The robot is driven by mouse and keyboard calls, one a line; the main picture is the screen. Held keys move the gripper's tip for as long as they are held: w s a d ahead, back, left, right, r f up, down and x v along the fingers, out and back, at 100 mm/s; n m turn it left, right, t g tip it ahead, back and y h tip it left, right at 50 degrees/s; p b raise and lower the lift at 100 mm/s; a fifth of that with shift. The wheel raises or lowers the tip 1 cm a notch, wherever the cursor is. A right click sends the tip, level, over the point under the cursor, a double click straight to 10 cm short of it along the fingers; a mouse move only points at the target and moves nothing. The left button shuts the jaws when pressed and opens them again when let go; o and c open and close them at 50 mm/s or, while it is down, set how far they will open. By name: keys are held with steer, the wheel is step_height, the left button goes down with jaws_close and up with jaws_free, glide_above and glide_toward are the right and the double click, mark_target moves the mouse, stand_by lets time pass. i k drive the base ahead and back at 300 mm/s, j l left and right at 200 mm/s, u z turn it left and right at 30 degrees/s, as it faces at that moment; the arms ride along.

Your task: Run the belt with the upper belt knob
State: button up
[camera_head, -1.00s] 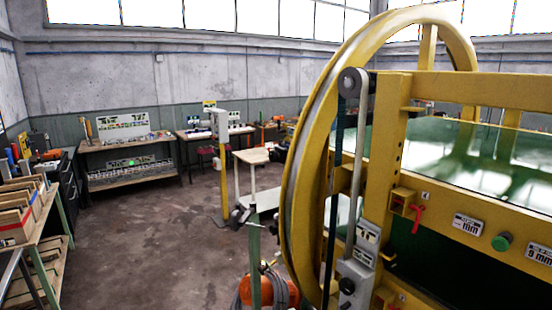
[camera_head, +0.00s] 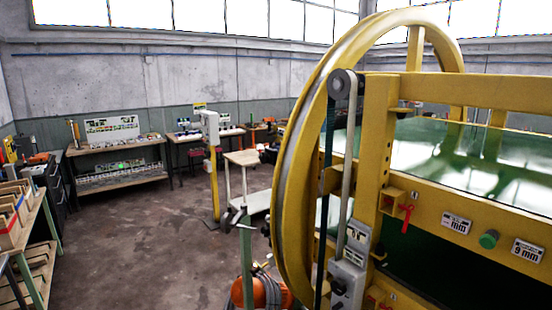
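The large yellow ring machine (camera_head: 290,185) fills the right half of the view. A dark belt (camera_head: 327,190) runs down beside a pulley (camera_head: 342,84) at the ring's near side. A grey control box (camera_head: 347,275) with a dark knob (camera_head: 338,289) sits low at the belt, under a small label plate. A green round knob (camera_head: 488,239) is on the yellow front beam, between two white label plates. A red lever (camera_head: 407,217) is on the frame left of these. I cannot tell which of these is the upper belt knob. My gripper is not in view.
An orange round object (camera_head: 262,291) with hoses lies on the floor by the ring. A green stand (camera_head: 246,255) and a small table (camera_head: 247,158) stand left of the ring. Workbenches line the far wall. The middle floor (camera_head: 150,235) is clear.

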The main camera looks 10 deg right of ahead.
mark_target(264, 158)
steer(key=i+j+z, duration=0.35)
steer(key=i+j, duration=0.15)
steer(key=i+j+z, duration=0.15)
steer(key=j, duration=0.2)
steer(key=i+j+z, duration=0.35)
steer(key=j, duration=0.35)
steer(key=i+j+z, duration=0.15)
steer(key=j, duration=0.25)
steer(key=i+j+z, duration=0.15)
steer(key=j, duration=0.3)
steer(key=i+j+z, duration=0.2)
steer(key=j, duration=0.2)
